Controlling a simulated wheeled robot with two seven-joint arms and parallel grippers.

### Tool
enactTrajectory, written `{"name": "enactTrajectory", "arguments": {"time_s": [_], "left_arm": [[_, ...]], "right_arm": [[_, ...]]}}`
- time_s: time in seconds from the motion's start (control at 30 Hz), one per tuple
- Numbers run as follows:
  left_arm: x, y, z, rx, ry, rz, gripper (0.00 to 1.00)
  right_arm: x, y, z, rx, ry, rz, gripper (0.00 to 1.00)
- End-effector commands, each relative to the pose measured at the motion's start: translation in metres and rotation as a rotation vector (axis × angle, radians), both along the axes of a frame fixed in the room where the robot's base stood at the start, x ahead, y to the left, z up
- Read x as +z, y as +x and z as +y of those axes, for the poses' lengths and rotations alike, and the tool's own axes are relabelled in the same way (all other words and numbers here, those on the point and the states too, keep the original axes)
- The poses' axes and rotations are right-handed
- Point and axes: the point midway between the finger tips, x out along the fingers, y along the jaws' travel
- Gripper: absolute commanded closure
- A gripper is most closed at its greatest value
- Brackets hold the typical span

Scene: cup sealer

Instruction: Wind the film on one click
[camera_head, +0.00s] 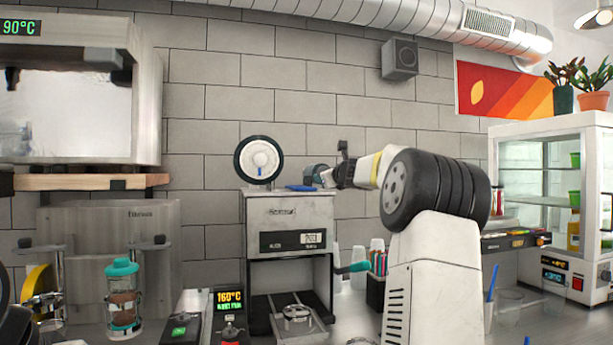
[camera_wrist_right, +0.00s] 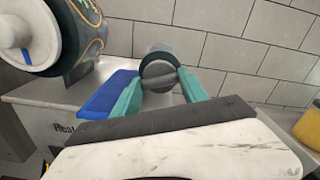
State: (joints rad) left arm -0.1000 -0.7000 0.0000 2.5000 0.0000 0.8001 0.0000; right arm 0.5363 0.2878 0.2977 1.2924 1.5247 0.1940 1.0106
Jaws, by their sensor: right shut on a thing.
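The cup sealer (camera_head: 290,212) stands on the counter in the middle of the head view. A large film roll (camera_head: 268,152) with a white hub sits on its top left; it also shows at the upper left of the right wrist view (camera_wrist_right: 72,35). A dark round knob (camera_wrist_right: 158,66) is at the top right of the sealer. My right gripper (camera_wrist_right: 160,82) has its two teal fingers on either side of the knob and is shut on it. In the head view my right arm partly covers the knob (camera_head: 314,174). My left gripper is not in view.
A blue flat piece (camera_wrist_right: 105,94) lies on the sealer's top beside the knob. Upright cups (camera_head: 376,246) stand behind my right arm. A teal-lidded jar (camera_head: 122,295) stands to the left.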

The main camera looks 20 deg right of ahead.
Motion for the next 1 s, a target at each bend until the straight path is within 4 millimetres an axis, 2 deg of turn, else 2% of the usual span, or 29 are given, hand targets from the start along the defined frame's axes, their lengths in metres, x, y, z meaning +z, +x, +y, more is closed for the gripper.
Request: {"name": "enactTrajectory", "arguments": {"time_s": [0.6,1.0], "left_arm": [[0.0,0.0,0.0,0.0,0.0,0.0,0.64],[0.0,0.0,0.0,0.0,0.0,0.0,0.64]], "right_arm": [[-0.002,0.0004,0.0002,0.0,0.571,-0.03,0.9],[-0.0022,0.0004,0.0001,-0.001,0.818,-0.043,0.9]]}}
